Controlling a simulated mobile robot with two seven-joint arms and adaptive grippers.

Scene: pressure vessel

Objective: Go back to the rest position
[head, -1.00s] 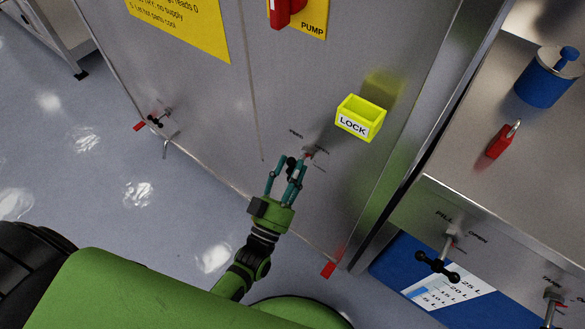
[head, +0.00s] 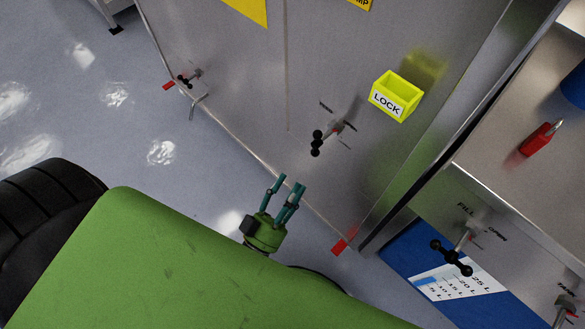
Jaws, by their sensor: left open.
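My left gripper (head: 279,190) is at the lower middle of the head view, green with teal fingers. Its fingers are spread and empty. It is apart from the metal cabinet front (head: 240,95) and from the black-handled valve (head: 318,143) on that front, which lies above and to the right of it. My arm behind the gripper is mostly hidden by my green body. My right gripper is not in view.
A yellow LOCK box (head: 397,95) is on the cabinet front. The FILL valve (head: 452,257) sticks out at lower right. Another valve (head: 186,79) is at upper left. Grey floor (head: 100,130) is open at left.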

